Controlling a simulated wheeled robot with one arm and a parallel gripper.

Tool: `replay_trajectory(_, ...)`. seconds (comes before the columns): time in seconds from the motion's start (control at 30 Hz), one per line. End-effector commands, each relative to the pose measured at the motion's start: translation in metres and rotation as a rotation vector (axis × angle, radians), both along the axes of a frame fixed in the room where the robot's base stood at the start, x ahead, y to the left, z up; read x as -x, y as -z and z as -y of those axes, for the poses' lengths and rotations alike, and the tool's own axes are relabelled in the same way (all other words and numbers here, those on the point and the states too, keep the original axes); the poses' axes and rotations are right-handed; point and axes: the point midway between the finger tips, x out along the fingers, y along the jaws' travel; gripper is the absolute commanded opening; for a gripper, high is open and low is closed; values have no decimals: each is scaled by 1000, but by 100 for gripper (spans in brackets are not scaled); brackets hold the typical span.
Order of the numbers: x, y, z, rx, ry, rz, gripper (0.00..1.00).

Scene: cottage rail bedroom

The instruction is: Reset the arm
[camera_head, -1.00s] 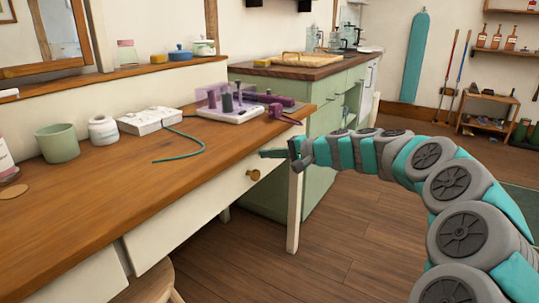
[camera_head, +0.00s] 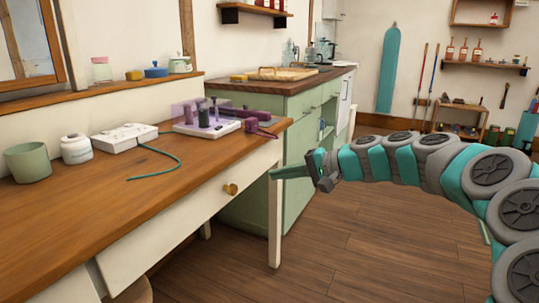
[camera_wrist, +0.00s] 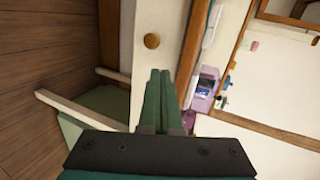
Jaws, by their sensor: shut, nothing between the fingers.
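My arm (camera_head: 430,160) reaches in from the right side of the head view, bent, its links teal and grey. My gripper (camera_head: 275,172) is at its left end, in front of the right end of the wooden desk and apart from the desk's round drawer knob (camera_head: 230,189). In the wrist view the two green fingers (camera_wrist: 158,80) lie side by side, shut, with nothing held.
The desk (camera_head: 120,220) bears a green cup (camera_head: 28,163), a white jar (camera_head: 75,149), a white box with a cable (camera_head: 125,138) and a white tray with purple things (camera_head: 207,127). A green cabinet (camera_head: 300,120) stands behind. The wooden floor (camera_head: 380,260) is clear at lower right.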

Motion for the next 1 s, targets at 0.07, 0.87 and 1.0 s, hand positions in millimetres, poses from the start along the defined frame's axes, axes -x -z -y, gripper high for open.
replay_trajectory(0.07, 36, -2, -23, 79, -77, 1, 0)
replay_trajectory(0.87, 408, 147, 79, 1105, -466, -383, 0)
replay_trajectory(1.0, 427, 153, 95, 1149, -463, -426, 0)
